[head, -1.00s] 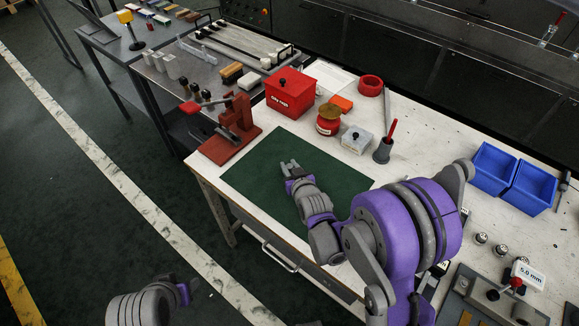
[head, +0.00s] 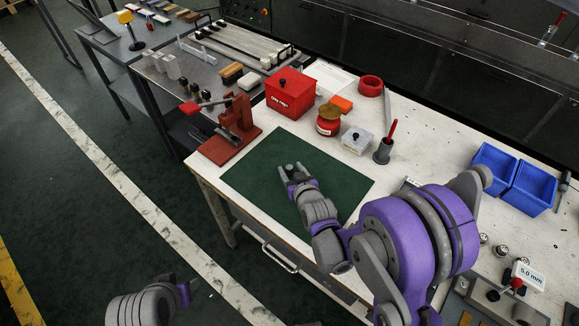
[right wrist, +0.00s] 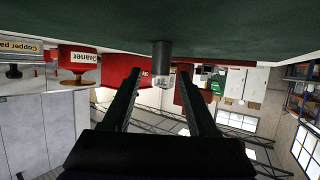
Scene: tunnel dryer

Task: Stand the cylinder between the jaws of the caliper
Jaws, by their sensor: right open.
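A small grey cylinder (right wrist: 162,52) stands on the green mat in the right wrist view, where the picture is upside down. My right gripper (right wrist: 160,75) is open, with one finger on each side of the cylinder in that view; whether they touch it I cannot tell. In the head view the right gripper (head: 290,169) is low over the mat, and the cylinder is hard to make out there. A pale caliper-like tool (head: 196,49) lies on the grey side table. My left gripper (head: 188,288) is at the bottom left, away from the table, its fingers unclear.
The green mat (head: 255,180) is mostly clear. A red press (head: 232,128) stands at its left. A red box (head: 290,93), a red jar (head: 329,120), a white box (head: 356,139) and a grey holder (head: 383,151) stand behind it. Blue bins (head: 530,188) are at the right.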

